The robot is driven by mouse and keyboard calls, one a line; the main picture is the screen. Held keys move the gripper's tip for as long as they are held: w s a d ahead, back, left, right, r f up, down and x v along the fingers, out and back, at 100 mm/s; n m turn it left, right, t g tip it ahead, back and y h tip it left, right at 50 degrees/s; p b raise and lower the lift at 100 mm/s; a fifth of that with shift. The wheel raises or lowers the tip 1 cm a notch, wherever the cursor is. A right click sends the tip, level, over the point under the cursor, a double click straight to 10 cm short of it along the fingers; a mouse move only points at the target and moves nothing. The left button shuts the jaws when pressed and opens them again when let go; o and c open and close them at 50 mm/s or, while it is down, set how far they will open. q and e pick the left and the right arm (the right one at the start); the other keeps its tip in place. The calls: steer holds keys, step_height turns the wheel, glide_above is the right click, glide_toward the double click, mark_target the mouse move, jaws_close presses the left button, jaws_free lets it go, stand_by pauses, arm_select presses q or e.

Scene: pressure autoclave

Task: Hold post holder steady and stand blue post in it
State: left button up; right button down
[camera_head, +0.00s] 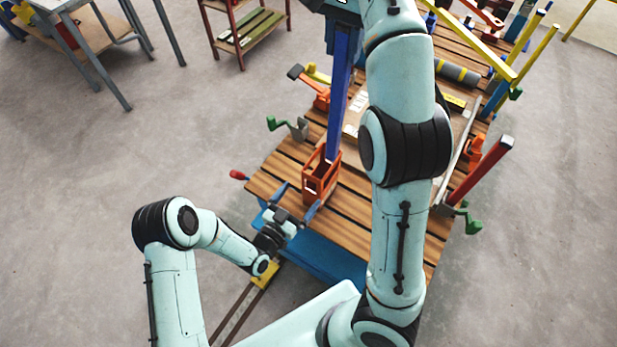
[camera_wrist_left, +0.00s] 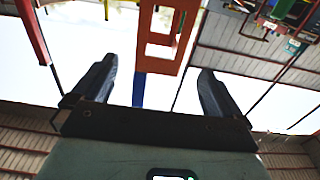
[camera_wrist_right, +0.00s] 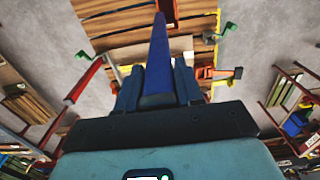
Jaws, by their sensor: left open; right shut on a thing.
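The orange post holder (camera_head: 321,187), an open frame, stands upright on the slatted workbench near its front left corner. My left gripper (camera_head: 296,202) is open, its fingers pointing at the holder's near side. In the left wrist view the holder (camera_wrist_left: 162,38) shows beyond and between the parted fingers, with no grip on it. The long blue post (camera_head: 341,95) stands nearly upright, its lower end at the holder's top. I cannot tell how far inside it reaches. My right gripper (camera_wrist_right: 158,85) is shut on the post's upper part; in the head view my right arm mostly hides it.
The slatted workbench (camera_head: 350,235) carries clamps and bars further back. A green-handled clamp (camera_head: 290,127) sits on its left edge, and a red post (camera_head: 482,172) rises at the right. A red handle (camera_head: 238,175) sticks out left.

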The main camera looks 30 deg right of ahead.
arm_select(q)
steer(key=x, duration=1)
steer(key=shift+w+d, duration=0.1)
steer(key=c, duration=1.1)
steer(key=shift+c, duration=0.2)
